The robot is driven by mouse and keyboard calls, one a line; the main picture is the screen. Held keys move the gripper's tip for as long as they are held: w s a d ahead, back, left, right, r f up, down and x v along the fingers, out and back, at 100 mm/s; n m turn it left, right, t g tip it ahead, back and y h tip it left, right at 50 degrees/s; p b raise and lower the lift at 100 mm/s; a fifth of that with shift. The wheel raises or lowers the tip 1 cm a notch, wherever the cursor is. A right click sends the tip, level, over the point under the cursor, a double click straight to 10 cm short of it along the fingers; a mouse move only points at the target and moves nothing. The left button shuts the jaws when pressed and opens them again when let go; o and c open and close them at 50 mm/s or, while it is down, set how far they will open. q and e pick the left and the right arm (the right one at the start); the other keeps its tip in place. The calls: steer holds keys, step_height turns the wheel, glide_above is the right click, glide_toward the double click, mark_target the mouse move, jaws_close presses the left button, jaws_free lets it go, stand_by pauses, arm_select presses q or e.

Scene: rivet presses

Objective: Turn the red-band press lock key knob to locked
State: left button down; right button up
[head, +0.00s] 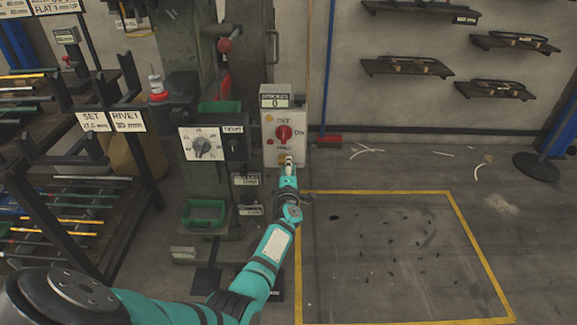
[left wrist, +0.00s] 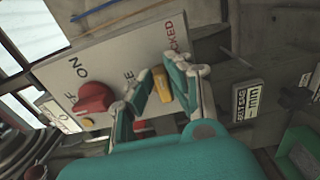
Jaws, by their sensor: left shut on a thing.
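The lock key knob is a small yellow piece (left wrist: 162,86) on the white control panel (left wrist: 118,52) in the left wrist view. It sits between a label ending in "E" and one ending in "CKED". My left gripper (left wrist: 162,92) has one finger on each side of the knob and is shut on it. In the head view my left gripper (head: 287,164) reaches the bottom of the white box (head: 299,115), mostly hiding the knob. A red rotary switch (head: 284,134) is above it; it also shows in the left wrist view (left wrist: 95,97). My right gripper is not in view.
A grey dial (head: 202,146) is on a panel left of the box. A counter reading 0 (head: 275,100) tops the box. A green tray (head: 204,213) sits low on the left. Racks of rods (head: 75,200) stand further left. The yellow-outlined floor (head: 390,250) holds only small scraps.

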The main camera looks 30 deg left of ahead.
arm_select(q)
steer(key=c, duration=1.3)
jaws_free()
steer(key=v, duration=0.7)
steer(key=shift+s+d, duration=0.15)
steer(key=shift+s, duration=0.1)
